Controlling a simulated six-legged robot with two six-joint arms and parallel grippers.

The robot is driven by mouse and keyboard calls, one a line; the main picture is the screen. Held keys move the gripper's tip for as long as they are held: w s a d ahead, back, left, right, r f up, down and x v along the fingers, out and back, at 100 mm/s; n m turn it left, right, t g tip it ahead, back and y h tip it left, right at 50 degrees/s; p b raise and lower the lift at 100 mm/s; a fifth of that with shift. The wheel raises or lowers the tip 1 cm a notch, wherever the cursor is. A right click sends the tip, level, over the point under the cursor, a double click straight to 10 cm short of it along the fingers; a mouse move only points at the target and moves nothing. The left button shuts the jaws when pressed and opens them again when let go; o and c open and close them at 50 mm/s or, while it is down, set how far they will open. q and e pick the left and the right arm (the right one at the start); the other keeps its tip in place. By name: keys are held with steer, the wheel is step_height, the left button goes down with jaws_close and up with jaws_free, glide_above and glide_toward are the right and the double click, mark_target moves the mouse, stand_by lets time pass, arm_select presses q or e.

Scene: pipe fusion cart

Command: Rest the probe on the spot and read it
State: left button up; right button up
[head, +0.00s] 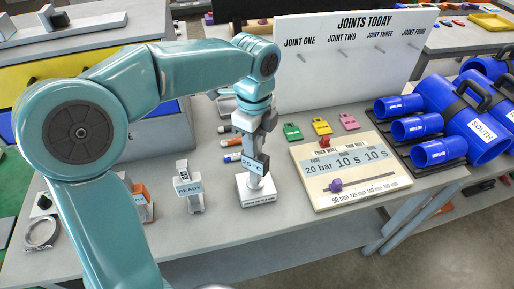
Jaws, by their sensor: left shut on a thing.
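My left gripper (262,128) comes down over the grey bench and is shut on the probe (253,163). The probe's small display reads about 25 °C. Its lower end is just above or on a white block (257,190) with a small label on its front edge. I cannot tell whether the tip touches, and the spot itself is hidden or too small to make out. My right gripper is not in view.
A small stand marked READY (188,188) is left of the block. A pale settings board (350,182) lies to the right, with blue pipe clamps (470,125) beyond it. Coloured tags (321,127) lie below the white JOINTS TODAY board (350,70). A ring (42,235) lies far left.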

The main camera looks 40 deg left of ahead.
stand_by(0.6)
arm_select(q)
steer(key=o, duration=1.1)
steer(key=shift+c, duration=0.2)
step_height(320, 180, up, 16)
steer(key=p, duration=0.2)
steer(key=shift+r+p, duration=0.15)
steer(key=shift+p, duration=0.15)
